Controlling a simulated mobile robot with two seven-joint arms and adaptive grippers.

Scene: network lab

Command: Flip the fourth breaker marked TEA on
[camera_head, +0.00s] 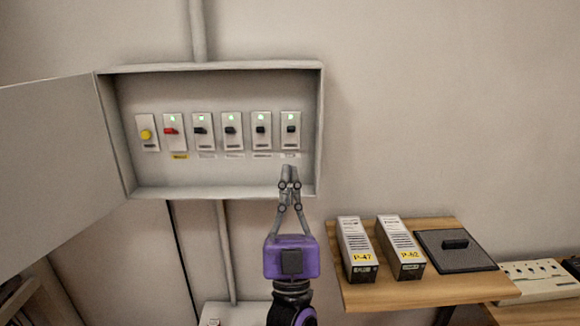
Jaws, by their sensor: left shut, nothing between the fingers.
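The grey breaker box (221,190) on the wall has its door (45,165) swung open to the left. Inside is a row of plates: a yellow round button (146,134) at the far left, a red-handled switch (170,131), then several black-handled breakers, such as one in the middle (231,131) and the rightmost (291,130). The labels below are too small to read, so I cannot tell which is marked TEA. My left gripper (289,170) is shut and empty, fingers up, by the box's lower right edge, below the rightmost breaker.
A wooden shelf (365,293) at the right holds two boxes marked P-47 (357,250) and P-62 (401,248) and a dark flat case (455,251). A pale strip with several sockets (540,280) lies farther right. Conduit (226,250) runs below the box. The wall around is bare.

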